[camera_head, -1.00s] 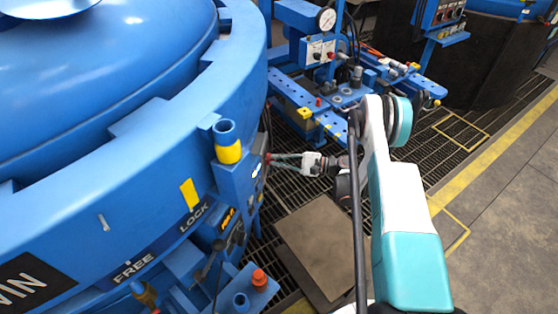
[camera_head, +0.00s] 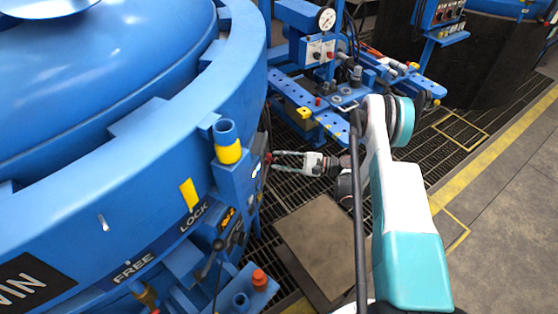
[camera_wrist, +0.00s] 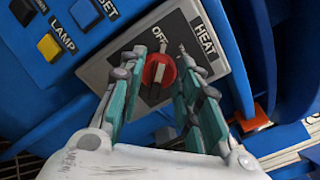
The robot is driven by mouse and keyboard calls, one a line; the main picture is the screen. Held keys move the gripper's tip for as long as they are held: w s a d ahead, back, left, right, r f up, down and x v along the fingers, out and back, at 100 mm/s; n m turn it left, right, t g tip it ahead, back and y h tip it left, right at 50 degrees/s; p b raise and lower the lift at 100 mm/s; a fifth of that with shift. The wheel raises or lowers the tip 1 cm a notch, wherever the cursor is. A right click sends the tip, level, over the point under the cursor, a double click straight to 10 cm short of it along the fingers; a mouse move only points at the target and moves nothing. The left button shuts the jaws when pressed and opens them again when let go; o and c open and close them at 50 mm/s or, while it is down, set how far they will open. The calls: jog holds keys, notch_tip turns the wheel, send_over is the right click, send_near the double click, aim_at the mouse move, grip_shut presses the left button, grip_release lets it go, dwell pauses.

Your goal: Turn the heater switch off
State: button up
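The heater switch is a round red knob with a dark grip bar (camera_wrist: 157,76). It sits on a grey plate (camera_wrist: 103,72) marked OFF and HEAT, seen in the wrist view. OFF is printed above the knob; other lettering near the right fingertip is partly covered. My gripper (camera_wrist: 173,44) is open, with one teal-padded finger on each side of the knob. I cannot tell whether either finger touches it. In the head view my gripper (camera_head: 271,160) points left at the side of the blue control box (camera_head: 238,180); the knob is barely distinguishable there.
Left of the plate are a blue button (camera_wrist: 85,13) and a yellow LAMP button (camera_wrist: 48,46). The large round blue furnace (camera_head: 90,130) fills the left of the head view. A blue workbench (camera_head: 300,100) stands behind my gripper. Open grating floor lies below.

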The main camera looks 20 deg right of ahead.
jog(key=v, duration=1.1)
jog(key=shift+d, duration=0.15)
jog(key=shift+s+r, duration=0.1)
jog(key=shift+r, duration=0.1)
grip_shut()
jog(key=w+r+n+g+h+p, duration=0.1)
jog(key=w+r+n+g+p, duration=0.4)
jog(key=n, duration=1.5)
jog(key=shift+t, duration=0.8)
jog(key=w+a+b, duration=0.1)
jog(key=a, duration=0.2)
jog(key=w+a+b, duration=0.1)
jog(key=w+a, duration=0.1)
jog(key=a, duration=0.1)
jog(key=w+a+b, duration=0.1)
jog(key=w+a, duration=0.1)
jog(key=a, duration=0.1)
jog(key=shift+w+r, duration=0.15)
jog(key=shift+s+a+f+b, duration=0.25)
jog(key=shift+s+f+b, duration=0.5)
jog(key=shift+s+f, duration=0.05)
jog(key=shift+s+a+f, duration=0.25)
jog(key=shift+s+f, duration=0.2)
jog(key=shift+s, duration=0.1)
